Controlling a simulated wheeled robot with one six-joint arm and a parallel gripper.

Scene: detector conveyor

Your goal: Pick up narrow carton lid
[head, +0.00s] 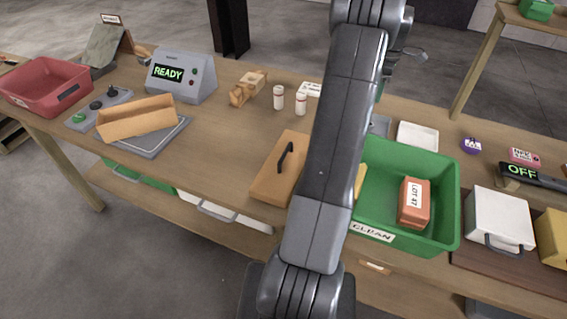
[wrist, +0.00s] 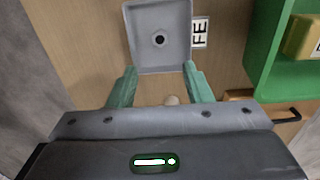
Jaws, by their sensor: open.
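A flat brown lid with a black handle (head: 279,168), which looks like the narrow carton lid, lies on the bench left of the green bin in the head view. A brown edge with a black handle (wrist: 285,117) shows at the lower right of the wrist view, mostly hidden by my gripper body; it may be the same lid. An open brown carton (head: 136,122) sits tilted on the grey scale plate. My gripper (wrist: 160,88) is open, its two green fingers apart with nothing clasped. In the head view my arm hides the fingers.
A grey square tray with a dark centre (wrist: 160,14) lies ahead of the fingers. The green bin (head: 449,200) holds an orange box (head: 414,205). Two small bottles (head: 290,102) and a READY display (head: 184,78) stand behind. Bench between scale and lid is clear.

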